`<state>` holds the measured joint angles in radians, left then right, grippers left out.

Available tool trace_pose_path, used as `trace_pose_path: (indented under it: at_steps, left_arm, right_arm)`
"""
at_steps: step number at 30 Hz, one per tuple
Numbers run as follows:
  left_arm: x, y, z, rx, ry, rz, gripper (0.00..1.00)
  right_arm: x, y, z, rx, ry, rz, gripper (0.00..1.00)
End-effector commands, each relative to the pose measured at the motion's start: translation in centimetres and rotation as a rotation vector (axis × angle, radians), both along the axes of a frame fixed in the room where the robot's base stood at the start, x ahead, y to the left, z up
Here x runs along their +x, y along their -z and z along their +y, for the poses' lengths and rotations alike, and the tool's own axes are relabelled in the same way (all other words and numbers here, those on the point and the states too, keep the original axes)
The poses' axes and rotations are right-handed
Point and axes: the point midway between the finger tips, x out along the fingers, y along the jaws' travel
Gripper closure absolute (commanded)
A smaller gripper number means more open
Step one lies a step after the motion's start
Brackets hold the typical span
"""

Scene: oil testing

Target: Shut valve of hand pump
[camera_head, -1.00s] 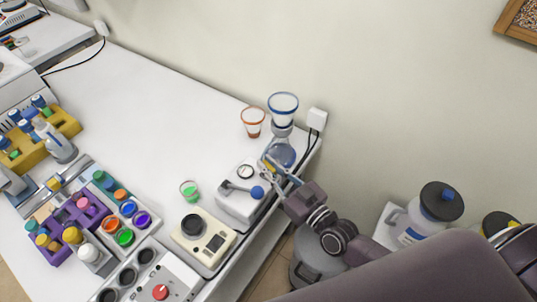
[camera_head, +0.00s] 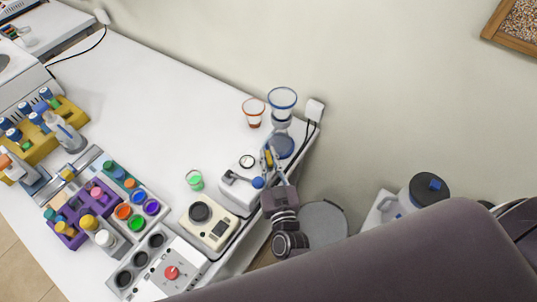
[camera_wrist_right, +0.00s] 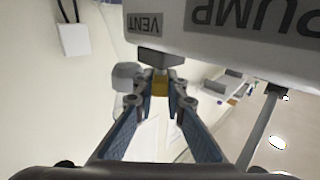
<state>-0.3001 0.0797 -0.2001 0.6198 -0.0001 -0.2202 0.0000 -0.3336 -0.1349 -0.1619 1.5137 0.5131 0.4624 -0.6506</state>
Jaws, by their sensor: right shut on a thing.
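The hand pump (camera_head: 237,190) is a white box with a round gauge and a blue-knobbed lever, near the right edge of the bench. In the right wrist view its white body (camera_wrist_right: 225,30) carries the labels VENT and PUMP. The small yellow valve (camera_wrist_right: 160,88) is under the VENT label, partly hidden by the fingers. My right gripper (camera_head: 271,160) reaches the pump's far right side. In the wrist view its fingertips (camera_wrist_right: 159,84) are closed around the valve. My left gripper is not in view.
A glass flask with a blue-rimmed funnel (camera_head: 282,99) and an orange-rimmed cup (camera_head: 253,110) stand close behind the gripper. A beige meter (camera_head: 208,219) and a green-filled cup (camera_head: 195,180) are nearby. The bench middle is clear; a wall lies behind.

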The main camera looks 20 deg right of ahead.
Motion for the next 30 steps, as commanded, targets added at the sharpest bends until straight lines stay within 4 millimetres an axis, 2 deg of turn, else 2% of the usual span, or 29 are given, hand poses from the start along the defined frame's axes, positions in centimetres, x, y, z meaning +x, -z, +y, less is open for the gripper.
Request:
trace_pose_path:
  at_steps: [15,16,21,30]
  left_arm:
    - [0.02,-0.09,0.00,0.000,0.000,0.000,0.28]
    - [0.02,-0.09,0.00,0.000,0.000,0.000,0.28]
    - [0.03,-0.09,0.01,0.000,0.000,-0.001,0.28]
    - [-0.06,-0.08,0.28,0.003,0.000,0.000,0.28]
  right_arm:
    - [0.02,0.00,0.01,0.000,0.017,0.000,1.00]
    - [0.02,0.00,0.00,0.000,0.017,0.000,0.88]
    - [0.03,-0.02,0.00,0.000,0.017,-0.001,0.71]
    - [-0.20,0.01,0.01,0.000,0.017,0.000,0.71]
